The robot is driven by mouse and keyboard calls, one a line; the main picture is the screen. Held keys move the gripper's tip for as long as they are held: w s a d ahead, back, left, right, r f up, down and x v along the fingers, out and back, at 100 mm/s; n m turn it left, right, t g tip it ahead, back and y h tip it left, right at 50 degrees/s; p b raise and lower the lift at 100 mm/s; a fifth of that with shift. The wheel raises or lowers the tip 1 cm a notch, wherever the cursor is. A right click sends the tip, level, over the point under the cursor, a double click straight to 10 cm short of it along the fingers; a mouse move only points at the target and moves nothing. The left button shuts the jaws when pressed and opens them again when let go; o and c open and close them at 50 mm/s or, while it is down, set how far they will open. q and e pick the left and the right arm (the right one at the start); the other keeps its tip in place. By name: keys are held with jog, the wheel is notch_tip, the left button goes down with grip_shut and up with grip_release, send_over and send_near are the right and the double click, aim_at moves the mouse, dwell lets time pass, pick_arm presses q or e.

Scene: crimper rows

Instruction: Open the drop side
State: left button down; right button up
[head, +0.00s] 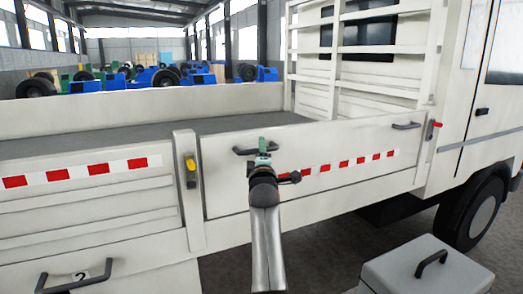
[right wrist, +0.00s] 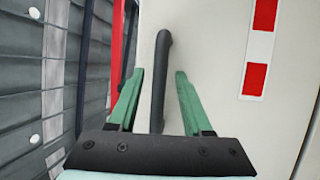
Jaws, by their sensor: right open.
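The white drop side (head: 345,190) of the truck bed stands upright, with a red-and-white strip along it. A dark bar handle (head: 240,151) is at its left upper part and another dark handle (head: 407,126) at its right end. My right gripper (head: 263,148) is at the left handle. In the right wrist view my green-fingered right gripper (right wrist: 160,75) is open, with the dark handle (right wrist: 163,55) between its fingers and a gap on each side. A yellow-gripped latch (head: 190,162) is on the post to the left; a red-gripped latch (head: 435,126) is at the right end. My left gripper is out of view.
A second white side panel (head: 90,205) lies left of the post, with a dark handle (head: 75,280) below it. A grey box with a handle (head: 425,275) stands at the lower right, near the truck's wheel (head: 478,214). The grey bed floor (head: 130,132) is bare.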

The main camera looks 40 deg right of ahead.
jog(key=shift+w+d, duration=0.1)
jog(key=shift+c, duration=0.3)
grip_shut()
dwell(1.2)
